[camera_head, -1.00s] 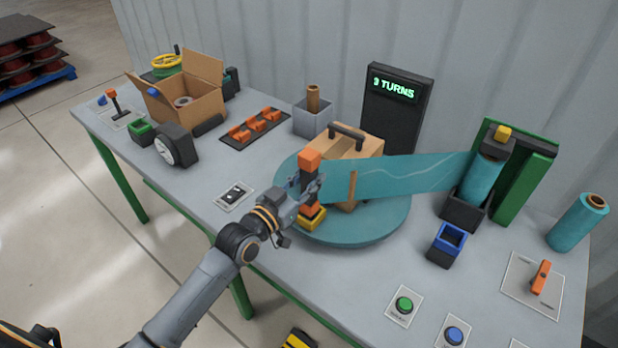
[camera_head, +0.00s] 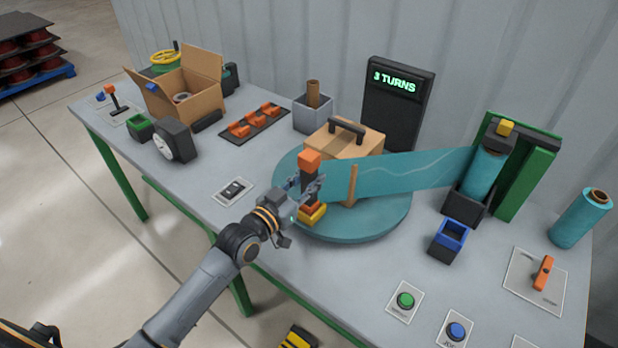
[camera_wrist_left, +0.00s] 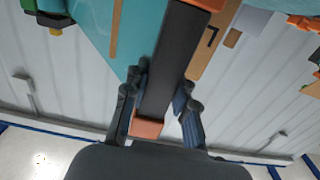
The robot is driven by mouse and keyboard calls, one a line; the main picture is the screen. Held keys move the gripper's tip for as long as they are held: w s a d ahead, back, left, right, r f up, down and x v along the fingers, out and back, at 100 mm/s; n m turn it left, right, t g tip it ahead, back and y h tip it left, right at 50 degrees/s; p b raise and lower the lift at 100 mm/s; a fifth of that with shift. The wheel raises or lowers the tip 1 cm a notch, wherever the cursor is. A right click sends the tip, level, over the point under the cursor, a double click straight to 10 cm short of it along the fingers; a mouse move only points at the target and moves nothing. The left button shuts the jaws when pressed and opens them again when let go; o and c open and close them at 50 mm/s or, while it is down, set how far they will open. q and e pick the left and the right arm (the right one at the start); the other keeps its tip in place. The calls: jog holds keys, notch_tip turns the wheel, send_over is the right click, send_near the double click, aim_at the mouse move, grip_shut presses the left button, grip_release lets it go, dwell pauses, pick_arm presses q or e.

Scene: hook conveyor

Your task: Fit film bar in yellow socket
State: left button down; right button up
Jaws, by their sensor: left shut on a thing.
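The film bar is dark with orange ends; its orange top (camera_head: 309,161) shows in the head view, and its dark middle (camera_wrist_left: 172,62) fills the centre of the wrist view. My left gripper (camera_head: 306,188) is shut on the bar's middle, with one finger on each side in the wrist view (camera_wrist_left: 160,95). The bar stands about upright over the yellow socket (camera_head: 313,217) at the turntable's near left edge. Its lower end is at the socket, but I cannot tell whether it is fully inside. Teal film (camera_head: 415,176) stretches from the roll towards the bar. My right gripper is not in view.
A film roll (camera_head: 486,172) stands at right. A blue-rimmed holder (camera_head: 447,243) and green and blue buttons (camera_head: 405,300) sit on the near table.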

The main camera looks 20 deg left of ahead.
pick_arm(q)
jog(key=shift+f+b, duration=0.35)
jog(key=shift+f, duration=0.15)
jog(key=c, duration=1)
grip_release()
jog(key=shift+f, duration=0.1)
